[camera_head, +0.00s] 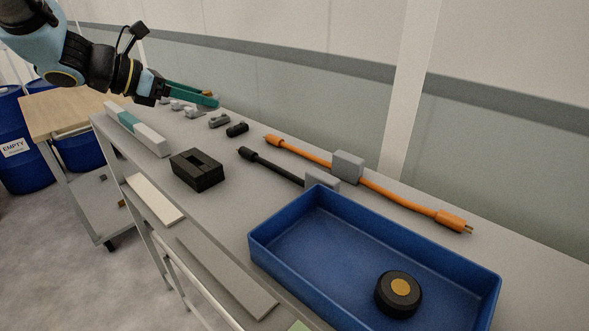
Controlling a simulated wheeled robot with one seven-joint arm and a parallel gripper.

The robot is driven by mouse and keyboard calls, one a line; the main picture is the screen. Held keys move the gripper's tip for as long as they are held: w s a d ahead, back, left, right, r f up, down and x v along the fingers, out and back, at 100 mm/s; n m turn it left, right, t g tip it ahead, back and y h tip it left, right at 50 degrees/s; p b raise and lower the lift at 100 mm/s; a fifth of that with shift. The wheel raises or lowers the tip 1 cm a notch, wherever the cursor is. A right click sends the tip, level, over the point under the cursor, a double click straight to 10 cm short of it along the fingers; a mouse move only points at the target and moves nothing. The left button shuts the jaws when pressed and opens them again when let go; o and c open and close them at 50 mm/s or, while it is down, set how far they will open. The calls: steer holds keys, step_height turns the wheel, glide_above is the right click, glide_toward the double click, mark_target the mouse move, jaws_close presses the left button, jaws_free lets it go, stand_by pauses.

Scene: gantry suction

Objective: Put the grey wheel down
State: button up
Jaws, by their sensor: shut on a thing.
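My gripper (212,100) is at the upper left, above the far end of the long grey table. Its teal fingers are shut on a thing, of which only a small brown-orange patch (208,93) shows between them. Its shape and the rest of its colour are hidden, so I cannot make out a grey wheel there. A dark wheel (384,296) with an orange-gold hub lies flat in the blue tray (268,258) at the lower right, far from my gripper.
A black slotted block (182,175), a white and teal bar (150,139), small grey and black parts (219,121), an orange cable (392,192) and a black cable (275,167) lie on the table (225,205). A wooden-topped table (62,107) and blue barrels (20,168) stand at left.

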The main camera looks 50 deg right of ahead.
glide_above(213, 151)
step_height(213, 151, down, 5)
steer(key=shift+r+p, duration=0.15)
steer(key=shift+p, duration=0.15)
steer(key=shift+f+p, duration=0.3)
steer(key=shift+f, duration=2.3)
steer(key=shift+f, duration=0.15)
steer(key=o, duration=1.4)
steer(key=shift+r, duration=0.3)
steer(key=b+v, duration=0.2)
steer(key=v, duration=1)
steer(key=shift+f, duration=0.1)
